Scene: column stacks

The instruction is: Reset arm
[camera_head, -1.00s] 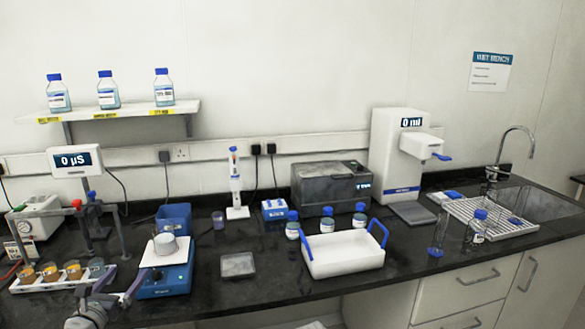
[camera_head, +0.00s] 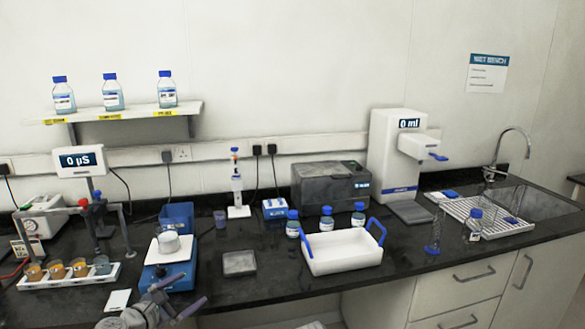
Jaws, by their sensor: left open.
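My left gripper (camera_head: 178,297) is low in the head view, in front of the blue stirrer or balance unit (camera_head: 168,277). Its two fingers are spread, with nothing seen between them. A small white beaker (camera_head: 168,243) stands on the white top of that unit, behind the gripper and apart from it. My right gripper does not show.
A white rack (camera_head: 70,277) with several cups of coloured liquid stands at the left. A white tray with blue handles (camera_head: 343,253), a grey dish (camera_head: 239,264) and blue-capped bottles are on the dark bench. A sink and drying rack (camera_head: 490,215) are at the right.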

